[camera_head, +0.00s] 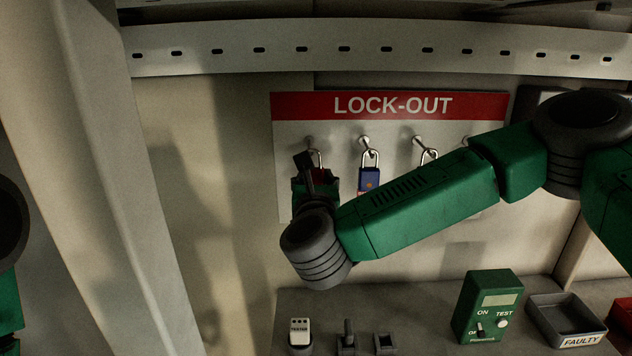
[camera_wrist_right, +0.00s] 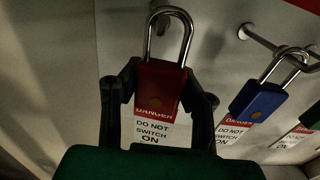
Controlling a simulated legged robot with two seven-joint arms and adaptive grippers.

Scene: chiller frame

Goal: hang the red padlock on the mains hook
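The red padlock (camera_wrist_right: 160,84) is upright in the right wrist view, with a white "DO NOT SWITCH ON" tag below it. Its shackle is around or just in front of a hook (camera_wrist_right: 160,20); I cannot tell which. My right gripper (camera_wrist_right: 162,84) has a fingertip against each side of the padlock body. In the head view, the right gripper (camera_head: 316,182) is at the leftmost hook (camera_head: 310,142) of the lock-out board and largely hides the red padlock. I cannot identify a hook marked mains. My left gripper is out of view.
A blue padlock (camera_head: 369,180) hangs right beside it on the lock-out board (camera_head: 390,123), with another padlock (camera_head: 429,156) further right. My right forearm crosses the board. Below, a shelf holds a green tester box (camera_head: 487,306) and a grey "FAULTY" tray (camera_head: 566,322).

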